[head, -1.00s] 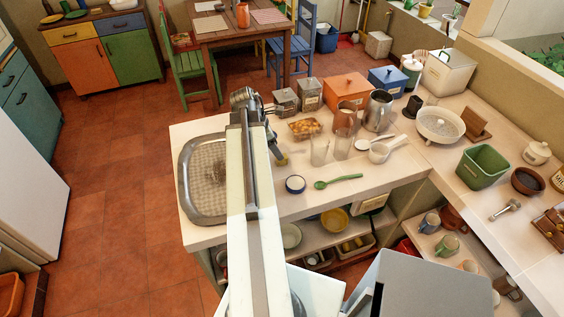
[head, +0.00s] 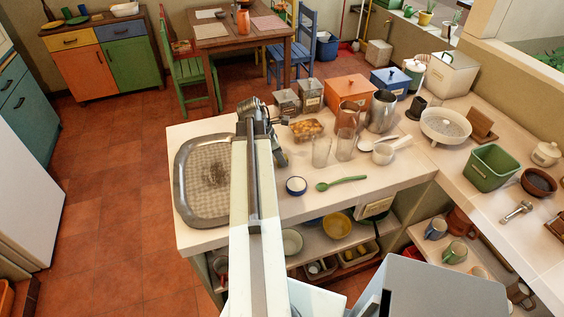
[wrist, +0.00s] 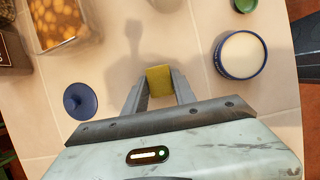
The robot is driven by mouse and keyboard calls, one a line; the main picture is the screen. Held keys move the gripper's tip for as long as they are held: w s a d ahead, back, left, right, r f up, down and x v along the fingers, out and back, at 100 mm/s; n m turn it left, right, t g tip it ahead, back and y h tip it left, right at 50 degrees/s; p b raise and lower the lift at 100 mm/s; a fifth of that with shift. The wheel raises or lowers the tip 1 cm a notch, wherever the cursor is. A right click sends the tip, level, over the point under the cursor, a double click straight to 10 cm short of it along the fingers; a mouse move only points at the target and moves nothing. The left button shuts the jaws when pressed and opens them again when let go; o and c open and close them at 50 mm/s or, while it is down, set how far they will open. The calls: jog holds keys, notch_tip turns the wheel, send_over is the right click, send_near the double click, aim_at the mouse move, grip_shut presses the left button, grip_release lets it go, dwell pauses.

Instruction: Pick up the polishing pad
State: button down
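The polishing pad (wrist: 159,82) is a small yellow block between the two fingertips of my gripper (wrist: 159,86) in the wrist view. Both fingers touch its sides, so my gripper looks shut on it. The gripper's shadow falls on the pale counter beyond, with a small blocky end. In the head view my gripper (head: 280,158) is over the counter, right of the sink. The pad cannot be made out there.
A blue-rimmed round dish (head: 296,185) and a green spoon (head: 341,183) lie near the counter's front edge. A dish of orange pieces (head: 307,129) and clear glasses (head: 321,151) stand close by. A blue round knob (wrist: 80,101) is left of my gripper in the wrist view.

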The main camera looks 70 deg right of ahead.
notch_tip(320, 180, up, 10)
jog(key=p, duration=1)
jog(key=c, duration=1.8)
grip_release()
grip_shut()
notch_tip(320, 180, down, 5)
jog(key=b, duration=0.4)
jog(key=shift+r+b, duration=0.15)
jog(key=shift+b, duration=0.2)
jog(key=shift+r+p, duration=0.25)
jog(key=shift+p, duration=0.05)
jog(key=shift+w+r, duration=0.1)
